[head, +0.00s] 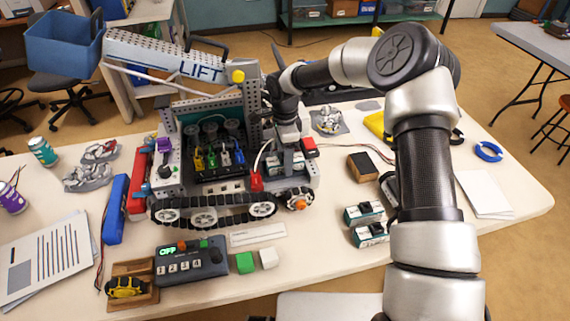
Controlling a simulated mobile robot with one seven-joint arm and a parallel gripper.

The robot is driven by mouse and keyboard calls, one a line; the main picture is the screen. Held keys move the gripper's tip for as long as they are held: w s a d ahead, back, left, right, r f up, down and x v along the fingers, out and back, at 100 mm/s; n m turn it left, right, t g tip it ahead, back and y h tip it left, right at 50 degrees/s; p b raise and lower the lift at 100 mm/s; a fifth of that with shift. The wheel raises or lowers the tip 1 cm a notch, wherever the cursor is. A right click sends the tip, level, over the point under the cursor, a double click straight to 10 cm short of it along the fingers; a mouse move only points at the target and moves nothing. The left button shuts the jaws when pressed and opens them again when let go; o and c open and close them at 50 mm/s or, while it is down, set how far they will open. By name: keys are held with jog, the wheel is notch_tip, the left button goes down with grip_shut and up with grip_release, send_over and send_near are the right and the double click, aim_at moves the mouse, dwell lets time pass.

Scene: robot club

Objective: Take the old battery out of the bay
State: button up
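A tracked club robot (214,212) stands on the table, with a perforated lift arm marked LIFT (190,68) raised above it. My gripper (288,150) points down into the right part of its chassis, where the bay seems to be. The finger gap is too small and dark to judge. A red connector (257,181) with a pale wire hangs at the chassis front beside the gripper. A small red part (309,144) shows just right of it.
A blue battery pack (117,208) lies left of the robot. A control box reading OFF (192,261) stands in front, near green (245,263) and white (269,258) blocks. Two teal-and-black boxed parts (368,222) sit right. My arm crosses the right side. White table (330,262) is clear front-centre.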

grip_shut()
dwell(0.3)
